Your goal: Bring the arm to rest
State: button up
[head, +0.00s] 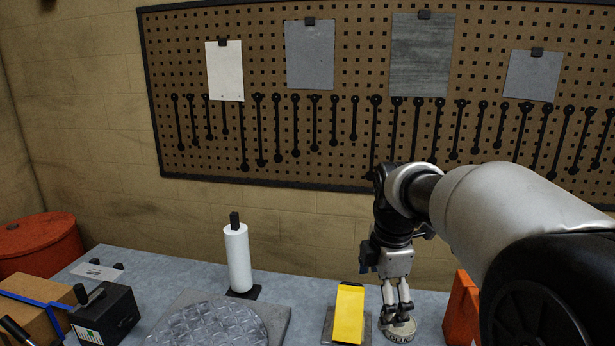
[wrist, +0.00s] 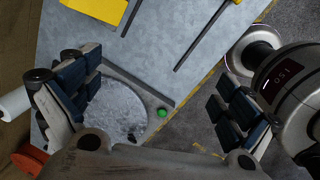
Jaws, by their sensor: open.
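My gripper (head: 397,298) hangs at the end of my arm, pointing down over the right part of the workbench in the head view. Its fingers look close to a round tin (head: 398,332) on the bench; the head view does not show clearly whether they touch it. In the wrist view the two fingers of my gripper (wrist: 155,98) stand wide apart with nothing held between them. Beyond them lie the bench and a round grey plate (wrist: 118,105) with a green button (wrist: 162,112) beside it.
A yellow wedge (head: 349,314) stands just left of the tin, and an orange object (head: 461,308) to its right. A white roll (head: 238,258) stands farther left. A black box (head: 106,314) and a red drum (head: 38,245) are at far left. A pegboard (head: 270,75) covers the wall.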

jog(key=s+f+m+t, duration=0.1)
jog(key=s+m+t, duration=0.1)
jog(key=s+m, duration=1.7)
jog(key=s, duration=0.8)
jog(key=shift+s+f+t, duration=0.15)
jog(key=shift+s+t, duration=0.05)
jog(key=shift+t, duration=0.1)
